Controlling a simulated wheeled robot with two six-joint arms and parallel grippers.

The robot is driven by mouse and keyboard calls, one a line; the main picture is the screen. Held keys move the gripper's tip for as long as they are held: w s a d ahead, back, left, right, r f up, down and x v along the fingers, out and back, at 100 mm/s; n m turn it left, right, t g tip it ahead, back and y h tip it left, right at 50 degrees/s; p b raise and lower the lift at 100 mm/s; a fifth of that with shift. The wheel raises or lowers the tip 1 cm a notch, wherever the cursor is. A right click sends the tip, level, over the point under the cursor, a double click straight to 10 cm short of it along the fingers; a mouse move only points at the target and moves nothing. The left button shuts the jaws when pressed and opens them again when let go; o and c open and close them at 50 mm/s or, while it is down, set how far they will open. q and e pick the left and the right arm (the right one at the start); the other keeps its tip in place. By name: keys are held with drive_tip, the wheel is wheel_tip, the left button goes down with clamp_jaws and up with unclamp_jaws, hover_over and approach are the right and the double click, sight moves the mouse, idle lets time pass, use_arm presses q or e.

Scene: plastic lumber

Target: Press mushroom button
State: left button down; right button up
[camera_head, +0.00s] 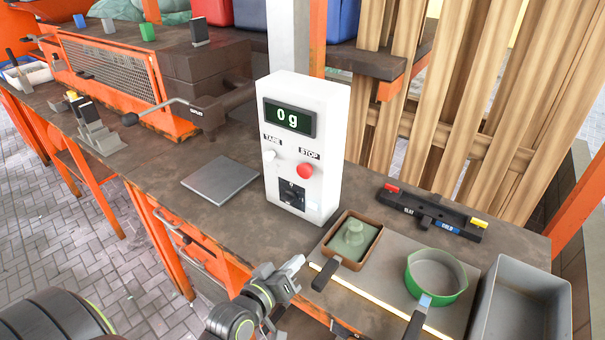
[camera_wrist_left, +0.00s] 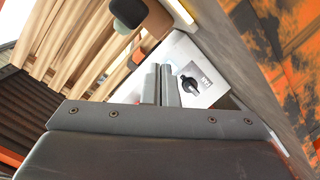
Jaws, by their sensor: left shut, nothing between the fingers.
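The red mushroom button (camera_head: 305,171) sits under a STOP label on the front of a white control box (camera_head: 330,150). The box has a display (camera_head: 289,117) reading 0 g, a white TARE button (camera_head: 269,155) and a black rotary knob (camera_head: 292,194). My left gripper (camera_head: 300,261) is shut and empty, below and in front of the box, apart from it. In the left wrist view, its closed fingers (camera_wrist_left: 161,84) point toward the box face, with the knob (camera_wrist_left: 189,84) just right of them.
A brown pan (camera_head: 374,236) with a greenish weight and a green pot (camera_head: 462,284) stand right of my left gripper. A grey bin (camera_head: 520,312) is at the far right. A flat grey plate (camera_head: 219,182) lies left of the box. A black rack (camera_head: 432,213) lies behind the pans.

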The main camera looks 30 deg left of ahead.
use_arm(q)
drive_tip(key=w+a+r+n+t+y, duration=0.1)
drive_tip(key=a+r+n+t+y, duration=0.1)
drive_tip(key=r+n+y, duration=0.3)
drive_tip(key=w+a+r+n+t+y, duration=0.2)
drive_tip(key=a+r+n+y, duration=0.3)
drive_tip(key=n, duration=0.8)
drive_tip(key=shift+a+r+t+y, duration=0.15)
drive_tip(key=shift+r+t+y, duration=0.55)
drive_tip(key=shift+y, duration=1.1)
drive_tip(key=shift+f, duration=0.15)
approach(305, 170)
drive_tip(key=w+a+r, duration=0.3)
drive_tip(key=a, duration=0.1)
drive_tip(key=shift+a+r, duration=0.15)
drive_tip(key=shift+a, duration=0.05)
drive_tip(key=shift+w+b, duration=0.15)
drive_tip(key=shift+b, duration=0.15)
drive_tip(key=shift+w, duration=0.3)
